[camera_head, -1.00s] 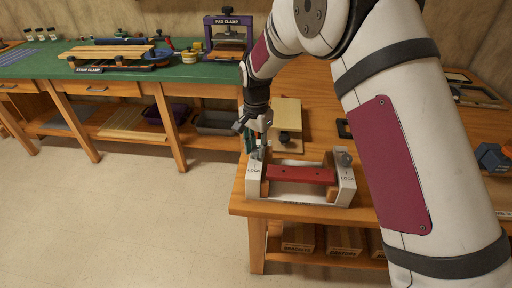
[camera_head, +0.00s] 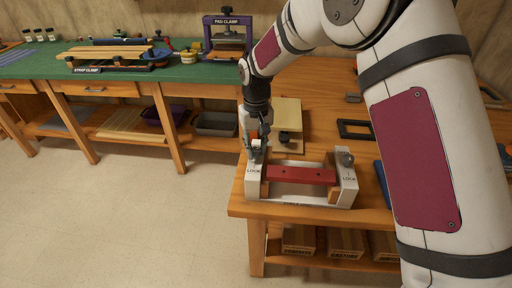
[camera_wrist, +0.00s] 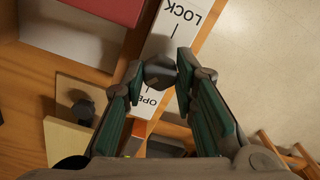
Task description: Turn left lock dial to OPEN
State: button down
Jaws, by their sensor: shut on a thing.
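A white fixture (camera_head: 300,200) holds a red bar (camera_head: 300,175) between two white end blocks. The left block (camera_head: 253,185) reads LOCK; in the wrist view its plate (camera_wrist: 172,35) shows LOCK at one end and OPEN, partly covered, at the other. The dark left lock dial (camera_wrist: 160,73) sits between these words. My gripper (camera_wrist: 161,66) is shut on this dial, a fingertip on each side; in the head view my gripper (camera_head: 257,150) points down at the left block. The dial's pointing direction is not clear. The right dial (camera_head: 346,159) is free.
The wooden bench (camera_head: 240,208) has its front edge just before the fixture. A wooden board with a dark knob (camera_head: 285,137) stands behind it, and a black frame (camera_head: 355,129) lies at back right. A green-topped bench (camera_head: 190,72) stands at left.

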aim_at(257, 150)
jog(key=n, duration=0.4)
jog(key=shift+n+b, duration=0.3)
jog(key=shift+n, duration=1.3)
jog(key=c, duration=1.3)
grip_release()
jog(key=shift+r, duration=0.15)
notch_tip(257, 150, up, 12)
jog(key=shift+d, duration=0.1)
